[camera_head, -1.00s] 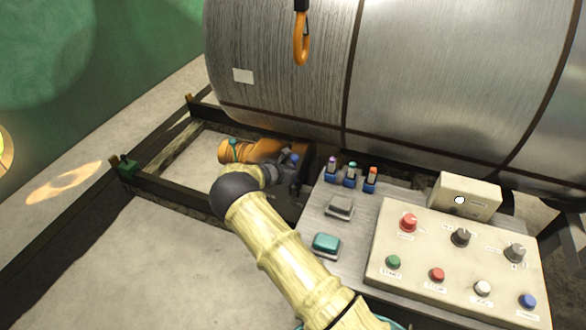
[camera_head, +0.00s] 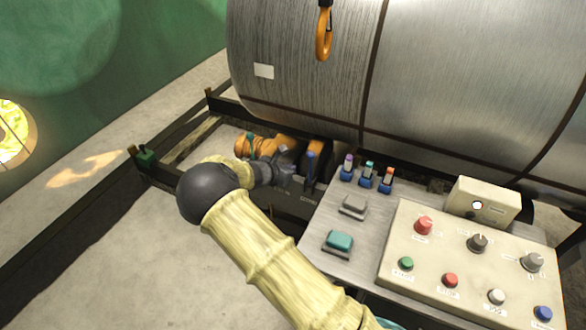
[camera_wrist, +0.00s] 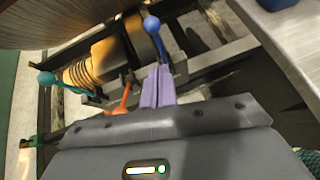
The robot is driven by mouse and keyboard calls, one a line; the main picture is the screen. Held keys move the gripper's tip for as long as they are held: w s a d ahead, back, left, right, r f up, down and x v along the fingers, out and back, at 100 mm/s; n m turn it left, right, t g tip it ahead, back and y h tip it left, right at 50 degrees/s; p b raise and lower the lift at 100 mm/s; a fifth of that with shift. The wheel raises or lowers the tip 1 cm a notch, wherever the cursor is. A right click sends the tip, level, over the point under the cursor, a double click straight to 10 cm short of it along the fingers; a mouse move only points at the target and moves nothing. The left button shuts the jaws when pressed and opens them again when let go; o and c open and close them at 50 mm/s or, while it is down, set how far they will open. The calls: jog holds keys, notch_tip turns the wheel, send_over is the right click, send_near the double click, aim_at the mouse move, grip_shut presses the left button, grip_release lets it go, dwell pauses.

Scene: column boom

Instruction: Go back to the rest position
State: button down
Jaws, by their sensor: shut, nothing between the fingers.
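My gripper shows in the wrist view (camera_wrist: 158,75) with its two purple fingers together and nothing between them. In that view a blue-knobbed lever (camera_wrist: 153,26) stands just beyond the fingertips; whether they touch cannot be told. A teal-knobbed lever (camera_wrist: 47,78) is at the left, and an orange-red lever (camera_wrist: 122,100) lies left of the fingers. In the head view my gripper end (camera_head: 285,172) is low beside the orange machine part (camera_head: 258,146), left of the blue lever (camera_head: 310,160). Its fingertips are hard to make out there. My arm reaches up from the bottom edge, elbow bent.
A large metal drum (camera_head: 430,80) fills the back, with an orange hook (camera_head: 323,45) hanging before it. A control panel (camera_head: 455,262) with several knobs and buttons stands right of my arm. Dark frame rails (camera_head: 165,178) run at left. Open floor (camera_head: 150,260) lies left of my arm.

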jog(key=s+d+r+m+g+p, duration=0.1)
jog(key=s+d+r+m+g, duration=0.1)
jog(key=s+d+m, duration=0.2)
jog(key=s+d+r+m+g+y, duration=0.1)
jog(key=s+d+r+m+g, duration=0.1)
jog(key=s+d+m, duration=0.2)
jog(key=s+d+r+m+g+y+p, duration=0.1)
jog(key=s+d+r+m, duration=0.2)
jog(key=s+d+m, duration=0.1)
jog(key=shift+s+m+g+p, duration=0.3)
jog(key=shift+m+g+p, duration=0.1)
jog(key=shift+m, duration=0.4)
jog(key=s+d+r+m+y+p, duration=0.1)
jog(key=s+r+m+y, duration=0.1)
jog(key=s+r+m, duration=0.4)
jog(key=s+d+r+m+y+p, duration=0.1)
jog(key=s+r+m, duration=0.4)
jog(key=s, duration=0.9)
jog(key=m+y+p, duration=0.1)
jog(key=m, duration=0.2)
jog(key=shift+r+g+y, duration=0.4)
jog(key=shift+d, duration=0.1)
